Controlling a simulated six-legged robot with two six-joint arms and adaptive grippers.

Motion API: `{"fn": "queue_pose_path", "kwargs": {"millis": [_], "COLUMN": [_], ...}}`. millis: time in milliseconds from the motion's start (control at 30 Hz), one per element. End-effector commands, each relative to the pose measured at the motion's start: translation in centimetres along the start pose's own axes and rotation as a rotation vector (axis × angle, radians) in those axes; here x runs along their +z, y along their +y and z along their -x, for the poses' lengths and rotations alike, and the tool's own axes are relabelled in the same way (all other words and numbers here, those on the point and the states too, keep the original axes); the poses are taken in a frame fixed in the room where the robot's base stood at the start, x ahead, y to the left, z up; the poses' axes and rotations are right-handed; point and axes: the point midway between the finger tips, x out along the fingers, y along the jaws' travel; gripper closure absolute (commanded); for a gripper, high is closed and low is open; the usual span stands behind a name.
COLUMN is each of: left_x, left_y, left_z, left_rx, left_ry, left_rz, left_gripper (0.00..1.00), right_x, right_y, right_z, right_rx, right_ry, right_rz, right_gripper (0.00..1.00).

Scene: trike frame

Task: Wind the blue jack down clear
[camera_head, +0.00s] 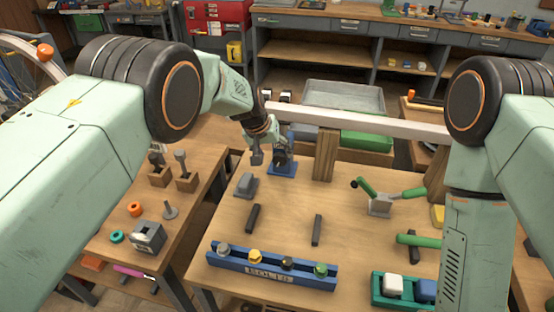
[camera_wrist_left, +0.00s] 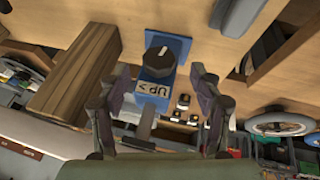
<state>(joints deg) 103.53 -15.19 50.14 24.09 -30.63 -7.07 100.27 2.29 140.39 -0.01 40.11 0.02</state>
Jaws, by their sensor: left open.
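The blue jack (camera_head: 284,167) stands on the wooden bench near its back edge, below the left end of a pale bar (camera_head: 365,122). In the left wrist view the jack (camera_wrist_left: 177,45) shows a round black knob (camera_wrist_left: 159,61) with a white line and a label reading "UP >". My left gripper (camera_head: 262,152) is beside the jack; the left wrist view shows its two fingers (camera_wrist_left: 160,84) apart, on either side of the jack, with nothing gripped. I cannot tell whether the jack touches the bar. My right arm is at the right; its gripper is out of view.
A wooden block (camera_head: 325,156) stands right of the jack; it also shows in the left wrist view (camera_wrist_left: 76,76). A green-handled clamp (camera_head: 380,203) is farther right. A blue holder (camera_head: 268,271) with several knobs lies at the front. The bench between holds two dark bars.

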Motion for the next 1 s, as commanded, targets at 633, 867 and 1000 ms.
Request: {"fn": "queue_pose_path", "kwargs": {"millis": [633,867,1000], "left_x": [-0.1,-0.1,-0.1], "left_y": [-0.2,-0.1,-0.1], "left_z": [-4.6,-4.6,-4.6], "left_rx": [-0.002,-0.002,-0.002], "left_ry": [0.003,0.002,0.002], "left_rz": [0.002,0.003,0.003], "left_gripper": [0.35,0.35,0.46], "right_x": [0.0,0.0,0.0], "right_y": [0.0,0.0,0.0], "right_z": [-1.6,-1.6,-1.6], "right_rx": [0.0,0.0,0.0], "right_ry": [0.0,0.0,0.0], "right_rz": [0.0,0.0,0.0], "right_gripper": [0.6,0.6,0.6]}}
